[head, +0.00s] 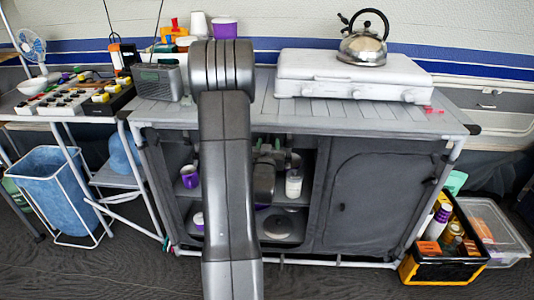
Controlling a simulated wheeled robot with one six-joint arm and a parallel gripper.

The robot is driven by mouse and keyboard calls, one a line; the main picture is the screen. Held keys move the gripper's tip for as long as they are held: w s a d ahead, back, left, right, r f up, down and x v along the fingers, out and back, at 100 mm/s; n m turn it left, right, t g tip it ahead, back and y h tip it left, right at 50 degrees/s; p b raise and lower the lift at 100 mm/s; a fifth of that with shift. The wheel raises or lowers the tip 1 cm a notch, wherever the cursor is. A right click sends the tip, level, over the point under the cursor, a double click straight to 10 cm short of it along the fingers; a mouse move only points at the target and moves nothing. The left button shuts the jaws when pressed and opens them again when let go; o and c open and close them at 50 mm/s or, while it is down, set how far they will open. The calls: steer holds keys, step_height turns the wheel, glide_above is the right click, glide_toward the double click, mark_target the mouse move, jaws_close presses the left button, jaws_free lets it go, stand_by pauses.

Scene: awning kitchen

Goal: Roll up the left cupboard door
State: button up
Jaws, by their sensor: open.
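The grey fabric cupboard (160,180) stands under the slatted counter. Its left compartment is open to view, with shelves (285,228) and their contents showing. No door cloth hangs across the visible part of this opening. The upper edge is dark and partly hidden by my arm, so I cannot make out the left door itself. The right cupboard door (372,205) is closed and flat. My gripper (274,153) is open in front of the upper part of the left opening, just right of my upright arm. Its fingertips are small and dark, and I cannot tell whether they touch anything.
A purple mug (189,176) and a white jar (293,184) stand inside the left compartment. A white stove (350,78) with a kettle (364,42) and a radio (158,82) are on the counter. A black-and-yellow crate (445,268) stands on the floor at right.

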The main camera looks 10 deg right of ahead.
steer(key=v, duration=1.3)
steer(key=shift+s+b, duration=0.15)
steer(key=shift+b, duration=0.2)
steer(key=shift+r, duration=0.1)
steer(key=x, duration=1.3)
steer(key=shift+w+d+p, duration=0.1)
steer(key=shift+w+p, duration=0.25)
steer(key=shift+w, duration=0.05)
steer(key=shift+f, duration=0.3)
